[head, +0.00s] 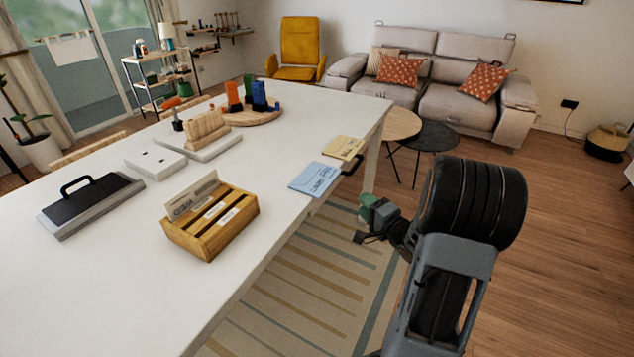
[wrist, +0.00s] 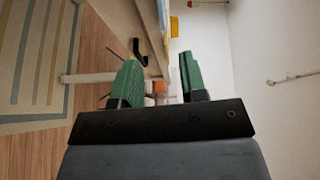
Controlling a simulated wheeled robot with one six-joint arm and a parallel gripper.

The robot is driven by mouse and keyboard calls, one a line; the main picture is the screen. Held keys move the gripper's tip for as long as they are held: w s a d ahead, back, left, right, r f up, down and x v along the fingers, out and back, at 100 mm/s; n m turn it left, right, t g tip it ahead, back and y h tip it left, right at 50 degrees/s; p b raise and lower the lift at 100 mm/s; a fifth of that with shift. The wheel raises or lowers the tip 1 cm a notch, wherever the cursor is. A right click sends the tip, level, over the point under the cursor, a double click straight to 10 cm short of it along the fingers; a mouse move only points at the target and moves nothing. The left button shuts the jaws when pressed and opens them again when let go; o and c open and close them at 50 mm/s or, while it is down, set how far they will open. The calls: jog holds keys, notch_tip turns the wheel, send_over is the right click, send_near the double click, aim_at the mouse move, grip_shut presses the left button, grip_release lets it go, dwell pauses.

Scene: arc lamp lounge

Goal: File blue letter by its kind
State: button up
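The blue letter (head: 316,179) lies flat near the right edge of the white table, with dark writing on it. A yellow letter (head: 343,148) lies just beyond it. A wooden letter sorter (head: 240,213) stands on the table to the left, with a pale letter (head: 192,196) upright in its back slot and light labels on it. My gripper (head: 370,219) is off the table's right side, to the right of the blue letter and apart from it. In the wrist view my gripper (wrist: 157,82) has its green fingers spread with nothing between them.
A black hook (wrist: 140,48) juts from the table edge near the letters. A black-handled grey block (head: 92,203), white boxes (head: 155,162) and a round wooden board (head: 262,121) with coloured blocks occupy the table. Bare tabletop lies between sorter and blue letter.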

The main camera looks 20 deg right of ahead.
send_near(317, 178)
jog(key=w+d+f, duration=0.1)
jog(key=w+d, duration=0.2)
jog(key=w, duration=0.3)
jog(key=shift+s+a+m+t+y, duration=0.1)
jog(key=shift+a+m+t+y, duration=0.05)
jog(key=shift+m+t+y, duration=0.2)
grip_shut()
dwell(0.3)
